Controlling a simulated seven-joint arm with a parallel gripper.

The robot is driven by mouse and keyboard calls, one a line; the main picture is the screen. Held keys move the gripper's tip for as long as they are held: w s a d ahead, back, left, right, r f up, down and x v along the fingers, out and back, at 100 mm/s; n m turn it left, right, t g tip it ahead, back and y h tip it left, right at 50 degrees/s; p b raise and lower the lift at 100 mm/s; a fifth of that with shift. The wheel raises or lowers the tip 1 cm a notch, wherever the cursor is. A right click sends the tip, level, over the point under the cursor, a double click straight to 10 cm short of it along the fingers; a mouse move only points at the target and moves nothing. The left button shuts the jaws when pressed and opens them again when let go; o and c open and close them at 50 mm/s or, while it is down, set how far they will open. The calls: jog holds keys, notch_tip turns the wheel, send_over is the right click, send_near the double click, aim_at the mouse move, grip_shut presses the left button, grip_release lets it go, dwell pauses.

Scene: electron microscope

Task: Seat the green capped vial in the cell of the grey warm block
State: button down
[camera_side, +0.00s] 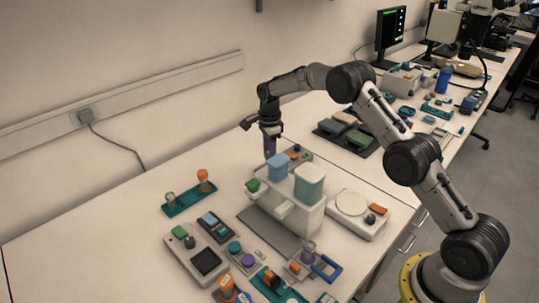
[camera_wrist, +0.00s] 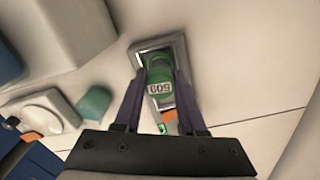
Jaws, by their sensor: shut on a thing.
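The green capped vial (camera_wrist: 158,70) is between the two fingers of my gripper (camera_wrist: 160,82) in the wrist view, with a pale number label on its cap. My gripper is shut on it. The grey warm block (camera_wrist: 178,48) lies under the vial, and its dark square cell shows around the vial's far end. I cannot tell whether the vial is above the cell or partly in it. In the side view my gripper (camera_side: 270,150) points down behind the white machine, at the left end of the warm block (camera_side: 304,154); the vial's lower part is hidden there.
A white machine with blue and teal lids (camera_side: 290,205) stands close in front of my gripper. A white dish-topped device (camera_side: 352,205) is to its right. A teal rack (camera_side: 188,198) with vials is at the left.

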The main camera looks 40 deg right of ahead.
grip_release()
jog(key=shift+r, duration=3.75)
